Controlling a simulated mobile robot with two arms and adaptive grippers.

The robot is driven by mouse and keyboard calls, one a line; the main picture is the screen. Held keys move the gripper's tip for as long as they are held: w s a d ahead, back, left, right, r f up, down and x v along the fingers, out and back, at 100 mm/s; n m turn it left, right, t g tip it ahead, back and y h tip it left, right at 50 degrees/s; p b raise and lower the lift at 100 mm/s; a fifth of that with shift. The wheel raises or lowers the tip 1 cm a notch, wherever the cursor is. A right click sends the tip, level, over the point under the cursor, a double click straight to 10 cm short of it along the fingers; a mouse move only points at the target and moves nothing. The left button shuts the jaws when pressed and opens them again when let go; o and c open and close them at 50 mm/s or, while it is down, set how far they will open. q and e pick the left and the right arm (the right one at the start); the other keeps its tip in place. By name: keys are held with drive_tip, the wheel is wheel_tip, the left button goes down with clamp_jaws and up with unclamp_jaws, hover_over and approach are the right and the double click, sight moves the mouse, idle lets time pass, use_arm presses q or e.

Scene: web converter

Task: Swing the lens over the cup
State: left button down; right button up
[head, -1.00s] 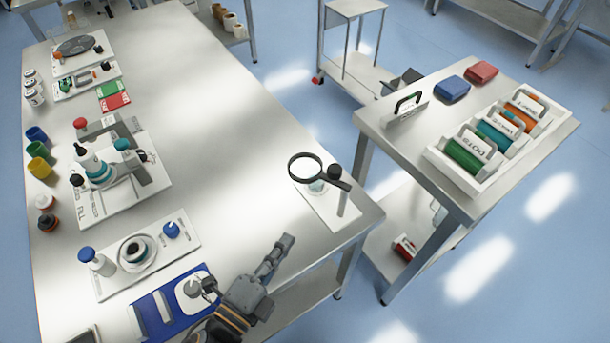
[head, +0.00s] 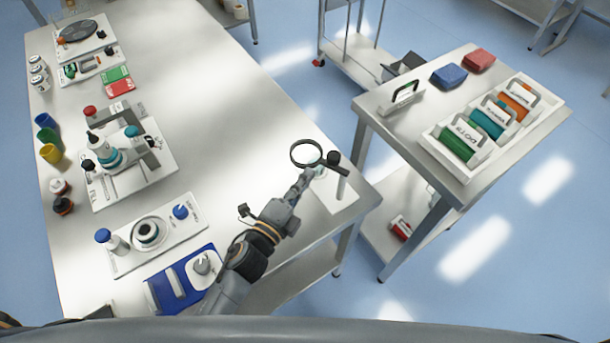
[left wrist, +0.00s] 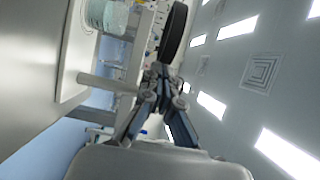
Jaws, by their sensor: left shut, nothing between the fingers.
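The clear cup (head: 319,171) stands on that plate, partly hidden, below and slightly right of the lens in the head view. My left gripper (head: 309,174) is shut and empty, close to the lens and cup; contact cannot be told. In the left wrist view, the fingertips (left wrist: 160,72) are near the dark lens rim (left wrist: 174,32), with the cup (left wrist: 107,15) at upper left. My right gripper is not in view.
A blue tray with a white dial fixture (head: 203,264) lies beside my left arm. A white board with a ring fixture (head: 148,233) is further left. The table middle is clear. A side table with a spool rack (head: 480,165) stands right, across a gap.

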sight(302, 167)
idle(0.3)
use_arm(q)
drive_tip(key=shift+w+r+m+g+h+p, duration=0.15)
drive_tip(key=shift+m+g+h+p, duration=0.15)
drive_tip(key=shift+m+h, duration=0.1)
drive_tip(key=shift+w+m+g+h+p, duration=0.3)
drive_tip(key=shift+w+h+p, duration=0.1)
drive_tip(key=shift+h, duration=0.1)
drive_tip(key=shift+w+a+m+g+h, duration=0.15)
drive_tip(key=shift+w+m+g+h, duration=0.15)
drive_tip(key=shift+m+g+h, duration=0.15)
drive_tip(key=shift+w+f+m+g+h, duration=0.2)
drive_tip(key=shift+w+m+g+h, duration=0.7)
drive_tip(key=shift+w+h, duration=0.2)
